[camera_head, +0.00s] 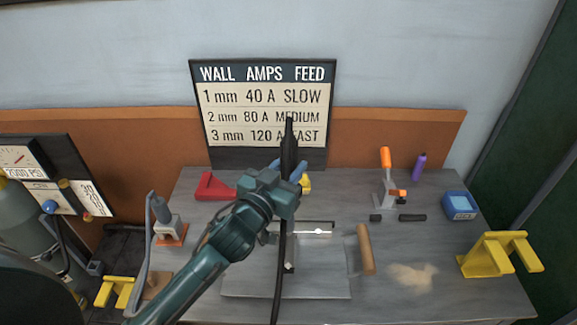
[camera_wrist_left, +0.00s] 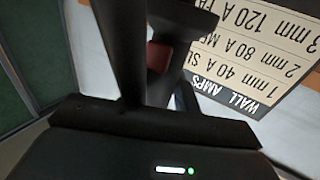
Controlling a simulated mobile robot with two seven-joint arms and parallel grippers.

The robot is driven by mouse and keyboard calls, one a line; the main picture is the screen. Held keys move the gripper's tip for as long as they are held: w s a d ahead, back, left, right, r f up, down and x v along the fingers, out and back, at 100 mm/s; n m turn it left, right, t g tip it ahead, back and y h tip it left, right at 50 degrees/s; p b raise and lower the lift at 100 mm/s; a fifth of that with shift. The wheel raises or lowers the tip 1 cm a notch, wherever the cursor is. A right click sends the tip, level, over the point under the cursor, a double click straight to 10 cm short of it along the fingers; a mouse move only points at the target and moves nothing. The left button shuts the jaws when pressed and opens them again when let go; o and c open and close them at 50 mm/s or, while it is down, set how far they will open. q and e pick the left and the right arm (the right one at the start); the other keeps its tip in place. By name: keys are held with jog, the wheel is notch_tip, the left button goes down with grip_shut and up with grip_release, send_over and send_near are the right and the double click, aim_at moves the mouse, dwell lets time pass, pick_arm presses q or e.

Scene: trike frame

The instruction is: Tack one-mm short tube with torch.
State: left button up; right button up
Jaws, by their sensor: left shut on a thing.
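My left gripper (camera_head: 294,176) is shut on the black torch (camera_head: 289,140), which stands nearly upright in front of the sign. Its dark cable (camera_head: 278,285) hangs down over the bench. In the left wrist view the dark torch (camera_wrist_left: 125,50) fills the upper middle, close to the camera. A grey metal piece (camera_head: 318,232) with a bright spot lies on the metal plate (camera_head: 325,283), partly behind my arm and the cable. I cannot tell whether it is the one-mm short tube. My right gripper is not in view.
The sign (camera_head: 265,74) lists 1 mm as 40 A, slow. On the grey bench (camera_head: 440,290) are a red block (camera_head: 213,187), an orange-handled clamp (camera_head: 386,170), a purple bottle (camera_head: 419,167), a blue box (camera_head: 459,206), a wooden handle (camera_head: 366,250) and a yellow stand (camera_head: 490,255).

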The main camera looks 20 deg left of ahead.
aim_at(285, 145)
pick_arm(q)
jog(key=shift+f, duration=0.2)
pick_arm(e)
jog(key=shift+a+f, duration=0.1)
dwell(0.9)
pick_arm(q)
jog(key=shift+f, duration=0.15)
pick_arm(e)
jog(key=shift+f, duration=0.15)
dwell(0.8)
pick_arm(q)
jog(key=shift+r+p, duration=0.5)
jog(key=shift+r, duration=0.2)
jog(key=shift+r+p, duration=0.35)
jog(key=shift+r, duration=0.05)
notch_tip(285, 145, up, 3)
jog(key=p, duration=0.2)
jog(key=shift+f+p, duration=0.15)
jog(key=shift+p, duration=0.15)
jog(key=shift+r+p, duration=0.65)
jog(key=shift+r, duration=0.05)
jog(key=shift+r+p, duration=0.55)
jog(key=shift+p, duration=0.05)
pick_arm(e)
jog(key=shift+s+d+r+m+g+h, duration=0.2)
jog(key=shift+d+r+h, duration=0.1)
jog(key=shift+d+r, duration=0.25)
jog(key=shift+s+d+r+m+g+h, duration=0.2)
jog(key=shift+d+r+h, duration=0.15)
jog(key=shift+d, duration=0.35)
